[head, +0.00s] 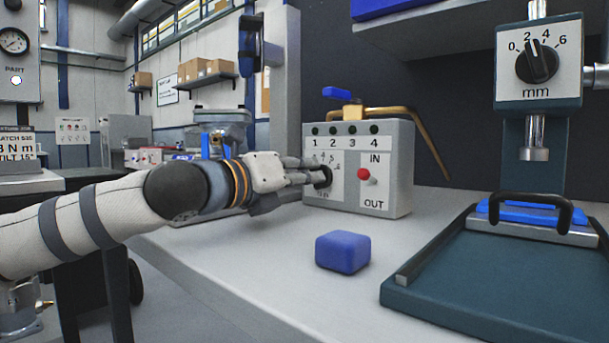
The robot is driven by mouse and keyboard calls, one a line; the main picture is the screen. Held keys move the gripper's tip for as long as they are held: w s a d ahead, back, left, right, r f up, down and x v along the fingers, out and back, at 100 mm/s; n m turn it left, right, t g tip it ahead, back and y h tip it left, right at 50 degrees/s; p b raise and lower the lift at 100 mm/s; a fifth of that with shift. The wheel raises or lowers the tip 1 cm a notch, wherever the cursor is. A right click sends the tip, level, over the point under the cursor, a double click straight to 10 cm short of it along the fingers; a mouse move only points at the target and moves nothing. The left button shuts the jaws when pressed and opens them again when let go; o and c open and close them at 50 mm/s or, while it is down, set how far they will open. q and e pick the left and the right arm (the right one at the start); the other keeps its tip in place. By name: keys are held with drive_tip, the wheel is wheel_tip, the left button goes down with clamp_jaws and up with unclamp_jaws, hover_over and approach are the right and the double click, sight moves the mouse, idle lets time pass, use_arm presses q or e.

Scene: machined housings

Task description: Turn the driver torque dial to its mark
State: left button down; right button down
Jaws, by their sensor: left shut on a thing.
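The driver torque dial (325,182) is a dark round knob on the left front panel of a grey control box (400,170). Numbers show around its upper edge, partly covered by my fingers. My left gripper (318,174) reaches in from the left and is shut on the dial. The fingers hide much of the knob, so I cannot tell which number it points at. My right gripper is not in view.
A red-knobbed IN/OUT switch (364,174) sits right of the dial. A blue block (343,252) lies on the bench in front. A green tray (440,312) and an mm dial (537,62) are at right.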

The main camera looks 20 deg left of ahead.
use_arm(q)
drive_tip(key=shift+f, duration=0.1)
drive_tip(key=c, duration=1.7)
unclamp_jaws()
drive_tip(key=shift+o, duration=0.2)
drive_tip(key=v, duration=1.2)
